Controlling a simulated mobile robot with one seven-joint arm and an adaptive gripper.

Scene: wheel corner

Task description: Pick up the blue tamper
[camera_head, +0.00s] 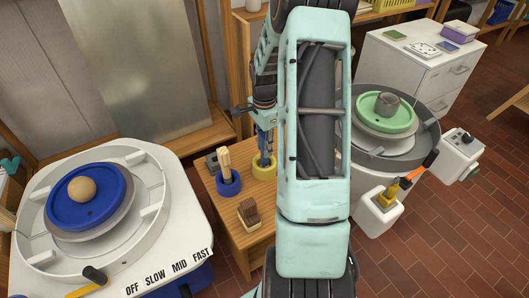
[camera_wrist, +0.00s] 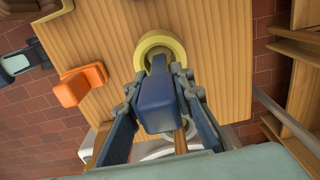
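A dark blue block-shaped head (camera_wrist: 157,103), seemingly the blue tamper, fills the middle of the wrist view. A brown wooden part (camera_wrist: 181,140) shows beside its lower end. My gripper (camera_wrist: 158,80) has one finger on each side of the blue head. Whether both fingers press on it is unclear. A yellow ring holder (camera_wrist: 157,42) lies just beyond the head. In the head view my gripper (camera_head: 265,142) points down above the yellow ring (camera_head: 263,166) on the small wooden table, and the tamper is hard to make out there.
A blue ring holder (camera_head: 228,183) with a wooden-handled tool and a brown brush (camera_head: 249,212) are on the wooden table, left of the yellow ring. An orange block (camera_wrist: 82,86) shows left in the wrist view. Pottery wheels stand left (camera_head: 90,196) and right (camera_head: 388,113).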

